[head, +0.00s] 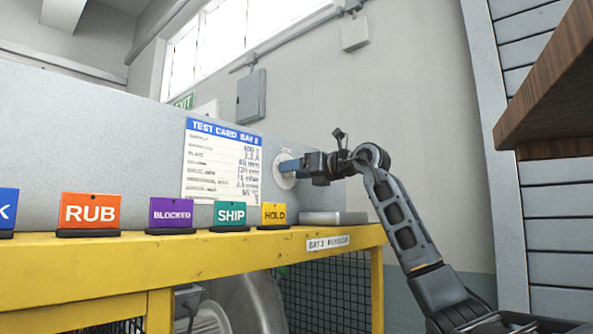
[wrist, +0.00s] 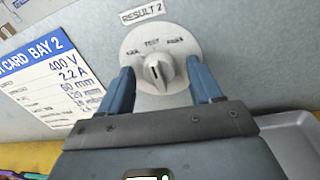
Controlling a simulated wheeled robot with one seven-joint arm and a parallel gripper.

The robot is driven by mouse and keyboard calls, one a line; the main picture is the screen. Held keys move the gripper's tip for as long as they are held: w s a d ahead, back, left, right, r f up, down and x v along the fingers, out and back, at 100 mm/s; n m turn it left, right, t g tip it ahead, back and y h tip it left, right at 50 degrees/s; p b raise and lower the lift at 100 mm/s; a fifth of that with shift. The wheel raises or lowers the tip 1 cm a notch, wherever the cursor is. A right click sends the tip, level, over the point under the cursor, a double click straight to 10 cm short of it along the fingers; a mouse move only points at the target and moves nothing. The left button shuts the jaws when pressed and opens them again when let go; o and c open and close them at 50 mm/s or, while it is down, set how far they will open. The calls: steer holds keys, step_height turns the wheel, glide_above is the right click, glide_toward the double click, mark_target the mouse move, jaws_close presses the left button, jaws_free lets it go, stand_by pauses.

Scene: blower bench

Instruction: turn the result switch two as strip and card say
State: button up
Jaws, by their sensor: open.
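In the wrist view a round white dial plate (wrist: 140,47) carries a light grey knob (wrist: 155,72), under a label reading RESULT 2 (wrist: 143,14). The knob stands roughly upright, towards the middle mark TEST; the side marks are too small to read surely. My gripper (wrist: 159,70) is open, with one blue finger on each side of the knob; I cannot tell whether they touch it. In the head view my gripper (head: 289,167) is at the panel and partly hides the dial. The test card, headed TEST CARD BAY 2 (head: 222,163), hangs left of it; 400 V and 2.2 A show in the wrist view (wrist: 45,75).
Signs reading RUB (head: 90,210), BLOCKED (head: 171,213), SHIP (head: 229,214) and HOLD (head: 275,214) stand along the yellow bench (head: 150,255). A brown wooden edge (head: 550,100) juts in at upper right.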

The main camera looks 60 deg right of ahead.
steer(key=shift+c, duration=0.5)
steer(key=c, duration=0.9)
steer(key=shift+c, duration=0.2)
steer(key=n+b, duration=0.2)
steer(key=n, duration=0.2)
steer(key=n+b, duration=0.1)
steer(key=n, duration=0.3)
steer(key=shift+n+g+h+b, duration=0.3)
steer(key=shift+g+b, duration=0.1)
steer(key=shift+r, duration=0.15)
steer(key=o, duration=1)
steer(key=shift+o, duration=0.2)
steer(key=shift+s, duration=0.15)
